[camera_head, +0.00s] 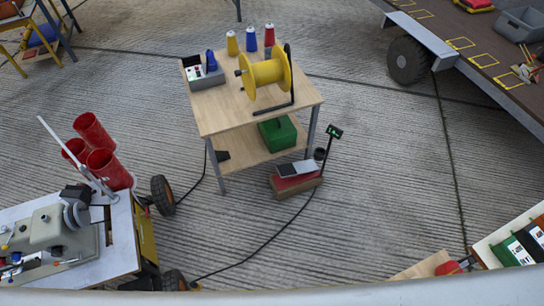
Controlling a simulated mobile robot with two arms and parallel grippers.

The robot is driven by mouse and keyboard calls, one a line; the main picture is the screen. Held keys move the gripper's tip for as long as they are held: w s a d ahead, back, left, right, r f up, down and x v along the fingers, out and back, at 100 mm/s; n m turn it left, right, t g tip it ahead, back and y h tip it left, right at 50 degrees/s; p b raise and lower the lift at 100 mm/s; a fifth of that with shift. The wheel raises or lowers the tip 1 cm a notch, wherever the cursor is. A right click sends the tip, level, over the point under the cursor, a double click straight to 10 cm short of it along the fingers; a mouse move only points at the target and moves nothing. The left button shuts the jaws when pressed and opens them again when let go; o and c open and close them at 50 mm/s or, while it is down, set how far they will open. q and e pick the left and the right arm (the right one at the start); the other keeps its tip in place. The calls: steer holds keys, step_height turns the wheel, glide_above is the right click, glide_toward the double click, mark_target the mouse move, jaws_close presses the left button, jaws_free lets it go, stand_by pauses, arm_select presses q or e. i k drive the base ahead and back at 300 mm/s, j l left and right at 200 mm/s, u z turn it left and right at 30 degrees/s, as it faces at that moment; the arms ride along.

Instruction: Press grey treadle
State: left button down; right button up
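The grey treadle (297,168) is a small flat grey plate on a low red and brown base. The base sits on the concrete ground at the front right foot of a wooden table (228,110). A thin dark post beside the treadle carries a small panel with green lights (335,131). The treadle's top is in plain view with nothing on it. Neither of my grippers shows in the head view, so nothing of mine is seen near the treadle.
The table bears a yellow spool (265,73), thread cones and a grey box; a green case (277,133) is on its lower shelf. A wheeled sewing machine cart (110,255) stands at left, with a cable nearby. A trailer is top right. Ground right of the treadle is clear.

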mark_target(284, 171)
steer(key=i+j, duration=0.1)
steer(key=i, duration=0.85)
steer(key=i+z, duration=0.2)
steer(key=z, duration=0.15)
steer(key=i+j+z, duration=0.15)
steer(key=z, duration=0.2)
steer(key=i+j+z, duration=0.1)
steer(key=z, duration=0.3)
steer(key=i+j, duration=0.05)
